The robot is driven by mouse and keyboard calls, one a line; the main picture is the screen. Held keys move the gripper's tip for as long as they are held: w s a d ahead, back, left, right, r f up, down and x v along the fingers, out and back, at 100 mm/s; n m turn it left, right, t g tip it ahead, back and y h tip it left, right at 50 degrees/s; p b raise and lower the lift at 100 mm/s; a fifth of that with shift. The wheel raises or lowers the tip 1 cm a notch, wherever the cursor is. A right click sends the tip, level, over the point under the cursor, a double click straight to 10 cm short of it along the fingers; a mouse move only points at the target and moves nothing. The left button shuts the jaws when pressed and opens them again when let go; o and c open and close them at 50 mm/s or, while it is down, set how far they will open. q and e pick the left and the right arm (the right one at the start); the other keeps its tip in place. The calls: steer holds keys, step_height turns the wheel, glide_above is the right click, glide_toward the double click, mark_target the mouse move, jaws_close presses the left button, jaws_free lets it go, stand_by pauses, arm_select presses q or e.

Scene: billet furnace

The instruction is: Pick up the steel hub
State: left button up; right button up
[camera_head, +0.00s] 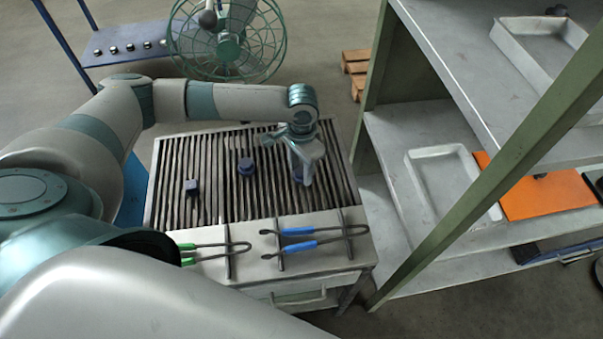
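A slatted metal table (215,205) carries small dark blue-grey parts. A round stepped part (246,168), hub-like in shape, stands near the middle of the slats. A small block-like part (191,187) lies to its left. My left gripper (303,181) points down over the right side of the slats, to the right of the round part and apart from it. A bluish shape shows at its fingertips, mostly hidden by the fingers, and I cannot tell what it is or whether the fingers are closed on it. My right gripper is not in view.
Tongs with green handles (188,254) and tongs with blue handles (300,238) lie along the table's front. A green-framed shelf (440,240) with metal trays (425,200) and an orange plate (535,195) stands to the right. A green fan (228,40) stands behind.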

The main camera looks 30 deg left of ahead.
arm_select(q)
steer(key=c, duration=0.7)
steer(key=shift+o, duration=0.2)
steer(key=shift+w+r+b, duration=0.1)
steer(key=shift+r+b, duration=0.2)
steer(key=shift+r, duration=0.15)
steer(key=r, duration=0.1)
steer(key=r+b, duration=0.1)
steer(key=r, duration=0.1)
steer(key=shift+d+r, duration=0.15)
steer(key=shift+d, duration=0.15)
steer(key=d+r+b, duration=0.3)
steer(key=d+r, duration=0.3)
steer(key=d, duration=0.5)
steer(key=shift+s+r+b, duration=0.3)
steer(key=shift+s+r, duration=0.05)
steer(key=shift+r, duration=0.05)
